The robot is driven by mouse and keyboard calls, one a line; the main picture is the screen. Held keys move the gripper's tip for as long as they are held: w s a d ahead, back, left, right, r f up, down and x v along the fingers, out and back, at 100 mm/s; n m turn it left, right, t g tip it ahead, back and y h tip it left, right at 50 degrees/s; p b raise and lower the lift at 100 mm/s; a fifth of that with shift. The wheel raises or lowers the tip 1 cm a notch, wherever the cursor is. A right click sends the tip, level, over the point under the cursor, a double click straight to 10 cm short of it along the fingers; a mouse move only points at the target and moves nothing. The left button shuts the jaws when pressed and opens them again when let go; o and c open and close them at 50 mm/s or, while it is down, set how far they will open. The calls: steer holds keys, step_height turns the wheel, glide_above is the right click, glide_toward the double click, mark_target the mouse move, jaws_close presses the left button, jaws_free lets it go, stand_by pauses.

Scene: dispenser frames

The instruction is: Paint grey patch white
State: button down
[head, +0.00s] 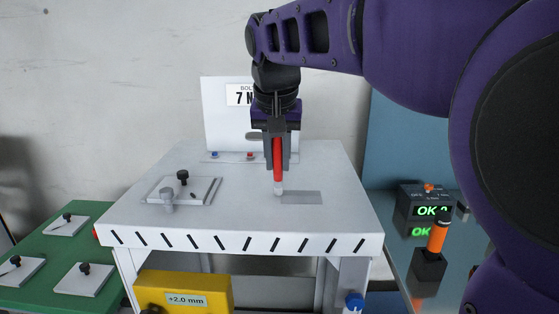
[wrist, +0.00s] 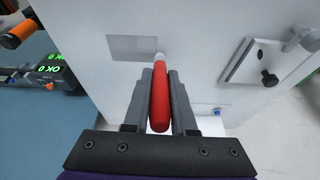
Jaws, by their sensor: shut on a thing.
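The grey patch (head: 303,197) is a flat rectangle on the white table top, and it also shows in the wrist view (wrist: 130,48). My gripper (head: 278,165) is shut on a red marker with a white tip (head: 278,160), held upright. In the wrist view the red marker (wrist: 160,102) sits between the two grey fingers. The marker's white tip is at the left end of the patch in the head view, close to its edge. I cannot tell whether the tip touches the surface. The visible patch is evenly grey.
A white plate with a black knob (head: 183,177) and a grey clamp lies left on the white table (head: 235,212). A sign panel (head: 222,115) stands at the back. A yellow box (head: 185,291) is in front. An orange-handled tool (head: 438,238) and an OK display (head: 428,210) stand right.

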steer(key=shift+d, duration=4.9)
steer(key=shift+a, duration=4.95)
steer(key=shift+r, duration=0.15)
steer(key=shift+r, duration=2.9)
steer(key=shift+r, duration=1.5)
